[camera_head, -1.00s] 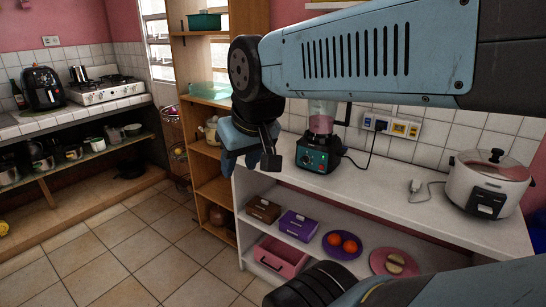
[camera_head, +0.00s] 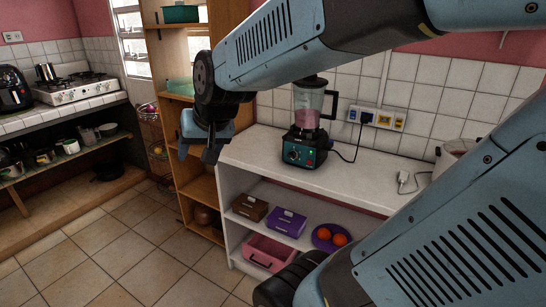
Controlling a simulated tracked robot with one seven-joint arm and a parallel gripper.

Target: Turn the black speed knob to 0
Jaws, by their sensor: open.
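The blender (camera_head: 307,120) stands on the white counter, with pink contents in its clear jug and a teal and black base. The black speed knob (camera_head: 292,154) is a small dark dial on the front of the base; its setting is too small to read. My gripper (camera_head: 197,152) is open and empty, pointing down. In the picture it is left of the blender, in front of the wooden shelf, and apart from the knob. My arm crosses the upper right and the lower right of the view.
The white counter (camera_head: 350,176) is clear in front of the blender. A rice cooker (camera_head: 452,155) is partly hidden by my arm.

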